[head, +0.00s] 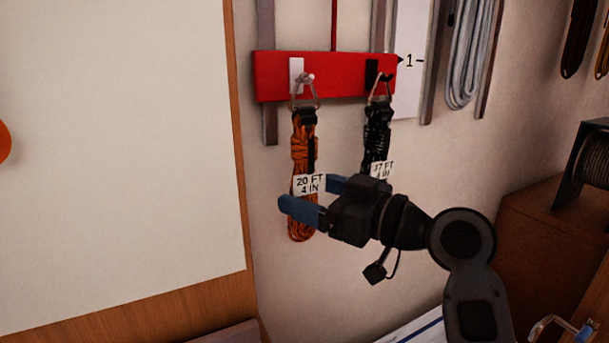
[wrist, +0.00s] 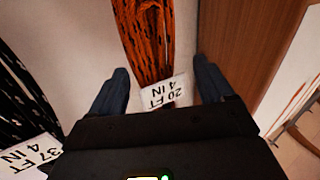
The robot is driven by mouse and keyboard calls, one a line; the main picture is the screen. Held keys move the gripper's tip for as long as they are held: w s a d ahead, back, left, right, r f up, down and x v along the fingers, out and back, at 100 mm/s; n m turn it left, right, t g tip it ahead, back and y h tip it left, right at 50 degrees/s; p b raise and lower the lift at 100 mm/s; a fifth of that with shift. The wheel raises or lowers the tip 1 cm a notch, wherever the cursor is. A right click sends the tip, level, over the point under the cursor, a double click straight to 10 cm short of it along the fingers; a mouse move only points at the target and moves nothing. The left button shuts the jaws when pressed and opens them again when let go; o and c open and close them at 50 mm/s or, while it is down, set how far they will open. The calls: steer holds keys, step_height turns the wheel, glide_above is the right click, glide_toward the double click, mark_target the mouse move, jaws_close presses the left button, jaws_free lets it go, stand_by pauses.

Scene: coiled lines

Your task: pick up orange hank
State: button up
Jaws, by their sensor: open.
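The orange hank (head: 302,155) hangs from a hook on a red board in the head view, with a white tag (head: 309,184) reading "20 FT 4 IN". My gripper (head: 305,195) is open in front of the hank's lower part, and one blue finger overlaps it in the picture. In the wrist view the orange hank (wrist: 161,40) and its tag (wrist: 166,92) lie between the two spread blue fingers (wrist: 160,85), with a gap on each side. I cannot tell how deep the hank sits between the fingers.
A black hank (head: 376,135) tagged "37 FT 4 IN" hangs just right of the orange one. The red board (head: 340,72) holds both hooks. A wooden-edged white panel (head: 120,150) stands at left. A grey coil (head: 467,55) hangs at upper right, near a cable reel (head: 592,160).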

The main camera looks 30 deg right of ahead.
steer(key=shift+x, duration=1)
steer(key=c, duration=1.1)
steer(key=shift+r, duration=0.1)
